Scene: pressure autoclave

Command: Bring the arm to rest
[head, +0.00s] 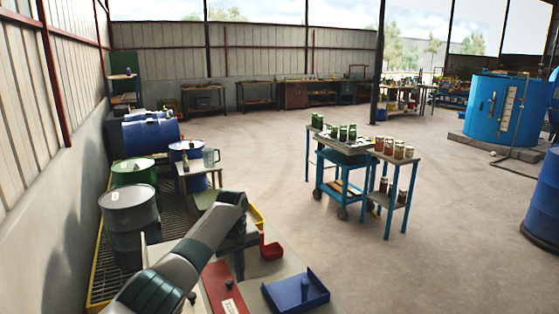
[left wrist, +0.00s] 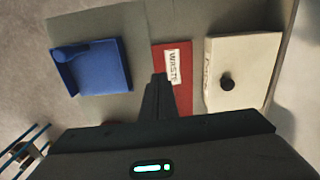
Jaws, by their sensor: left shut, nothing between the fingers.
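My left arm comes in from the bottom left of the head view, bends at the top, and points down over the bench. My left gripper (head: 239,268) hangs above the bench near the red panel. In the left wrist view its dark fingers (left wrist: 160,95) are together with nothing between them. Below them is a red panel (left wrist: 185,98) with a white "WASTE" label; it also shows in the head view (head: 215,277). My right gripper is in neither view.
A blue tray (head: 296,291) lies on the bench right of the gripper, with a red holder (head: 270,249) behind it. A cream box (left wrist: 235,55) with a black knob is beside the red panel. Drums (head: 130,215) stand left. Open floor separates the bench from a blue cart (head: 345,170).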

